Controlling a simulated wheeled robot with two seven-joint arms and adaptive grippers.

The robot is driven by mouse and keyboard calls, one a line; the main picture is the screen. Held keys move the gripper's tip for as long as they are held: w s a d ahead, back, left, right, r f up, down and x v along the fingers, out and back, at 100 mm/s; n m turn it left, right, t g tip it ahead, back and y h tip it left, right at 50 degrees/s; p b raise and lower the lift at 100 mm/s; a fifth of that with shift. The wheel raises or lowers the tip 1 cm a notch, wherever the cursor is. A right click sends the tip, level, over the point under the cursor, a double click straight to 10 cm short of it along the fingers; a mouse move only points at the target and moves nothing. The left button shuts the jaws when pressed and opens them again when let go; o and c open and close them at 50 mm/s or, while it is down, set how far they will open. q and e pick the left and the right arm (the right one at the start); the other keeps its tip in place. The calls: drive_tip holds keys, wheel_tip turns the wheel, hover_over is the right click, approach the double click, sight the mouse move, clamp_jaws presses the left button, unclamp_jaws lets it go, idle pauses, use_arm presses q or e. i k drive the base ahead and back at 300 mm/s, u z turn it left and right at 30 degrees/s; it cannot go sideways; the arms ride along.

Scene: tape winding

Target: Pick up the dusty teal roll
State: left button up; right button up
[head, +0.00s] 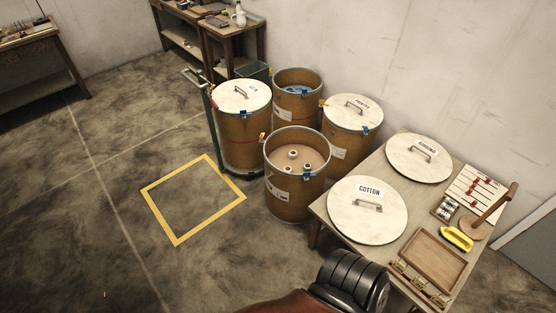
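I cannot make out a roll that is clearly dusty teal. The near open drum (297,203) is brown with a metal rim and holds a few small pale and brown rolls (293,154) on a tan surface. The back open drum (298,108) has something blue (296,90) inside, too small and shaded to identify. Neither of my grippers shows in the head view, so I cannot see whether they hold anything.
Two drums have lids on, one at left (241,96) and one at right (353,113). A table (327,208) at right bears a COTTON lid (368,222), another lid (419,153), a wooden tray (462,260) and a yellow tool (458,239). A yellow floor square (211,224) is empty.

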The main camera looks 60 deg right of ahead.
sight(308, 164)
drive_tip(key=z, duration=0.25)
drive_tip(key=i, duration=0.95)
drive_tip(key=z, duration=1.35)
drive_tip(key=i, duration=0.7)
drive_tip(key=z, duration=0.8)
